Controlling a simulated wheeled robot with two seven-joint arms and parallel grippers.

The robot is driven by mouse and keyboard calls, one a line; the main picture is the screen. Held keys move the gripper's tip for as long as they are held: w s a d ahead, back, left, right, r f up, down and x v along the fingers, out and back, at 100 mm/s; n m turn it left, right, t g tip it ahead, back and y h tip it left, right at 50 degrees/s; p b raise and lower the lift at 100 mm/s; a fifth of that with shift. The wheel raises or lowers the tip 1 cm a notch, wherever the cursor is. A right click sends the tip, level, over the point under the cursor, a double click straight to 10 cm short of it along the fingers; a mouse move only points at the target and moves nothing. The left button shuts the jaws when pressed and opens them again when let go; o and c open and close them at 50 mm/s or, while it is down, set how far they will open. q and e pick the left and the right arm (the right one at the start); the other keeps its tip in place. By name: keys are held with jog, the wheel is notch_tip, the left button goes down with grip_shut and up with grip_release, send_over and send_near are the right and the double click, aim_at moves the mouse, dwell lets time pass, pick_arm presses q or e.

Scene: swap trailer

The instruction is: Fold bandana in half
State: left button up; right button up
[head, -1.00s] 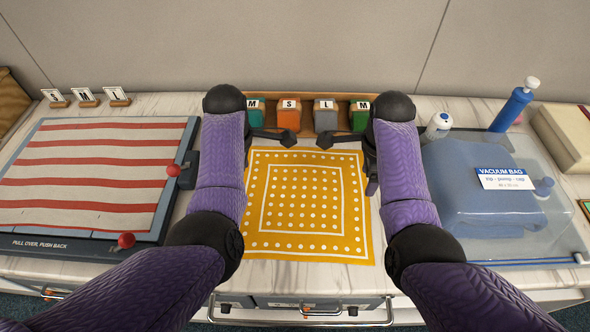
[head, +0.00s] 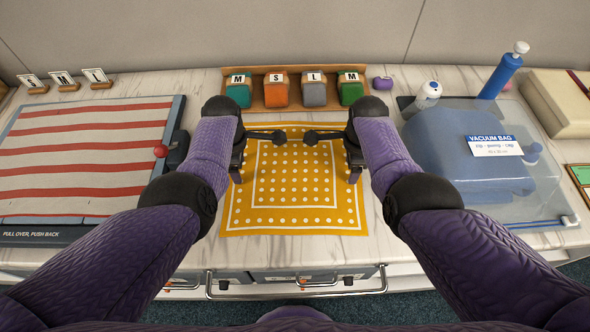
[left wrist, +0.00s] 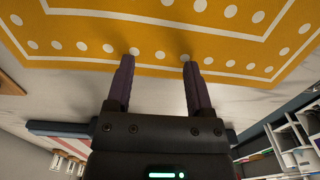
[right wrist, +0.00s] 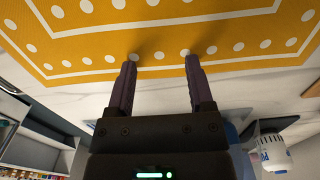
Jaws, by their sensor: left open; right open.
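The yellow bandana (head: 293,190) with white dots and white border lines lies flat and unfolded on the white marble counter. It also shows in the left wrist view (left wrist: 120,22) and the right wrist view (right wrist: 150,40). My left gripper (head: 258,158) is open and empty over its left side, and my right gripper (head: 332,158) is open and empty over its right side. In both wrist views the fingers point at the dotted border strip near an edge. Whether the fingertips touch the cloth I cannot tell.
A wooden tray (head: 262,105) with coloured labelled blocks stands behind the bandana. A red-striped board (head: 80,150) lies at left. A vacuum bag (head: 470,165) with a blue pump (head: 502,75) is at right. Drawer handles (head: 300,290) run along the counter front.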

pick_arm(q)
jog(key=shift+f, duration=0.1)
jog(key=shift+c, duration=0.9)
pick_arm(e)
jog(key=shift+f, duration=0.1)
jog(key=shift+c, duration=0.9)
pick_arm(q)
grip_shut()
pick_arm(e)
jog(key=shift+s, duration=0.1)
grip_shut()
jog(key=shift+f, duration=0.1)
